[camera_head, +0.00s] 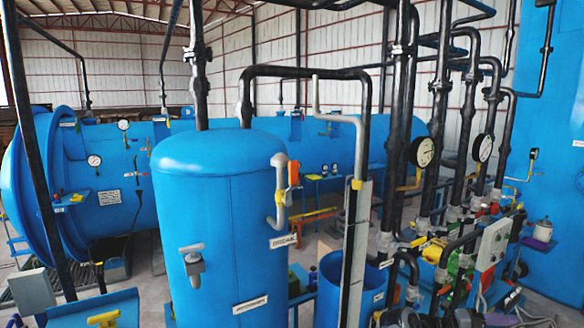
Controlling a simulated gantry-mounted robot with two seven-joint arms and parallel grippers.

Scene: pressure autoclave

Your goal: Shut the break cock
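A grey bent pipe (279,200) stands at the right side of the upright blue tank (210,190). An orange valve handle (293,173) points upright beside this pipe, with a yellow part (281,196) just below. A small white label (283,241) is on the tank under the pipe; its lettering is too small to read surely. This may be the break cock, but I cannot tell for sure. Another grey fitting (193,264) sits on the tank's front, and a yellow handle (104,318) shows at the bottom left.
A large horizontal blue vessel (110,180) with gauges lies behind the tank. A light vertical post and pipe (355,250) stand right of the tank. Black pipes (401,120), several valves and a grey control box (493,243) crowd the right side. Little free room shows between them.

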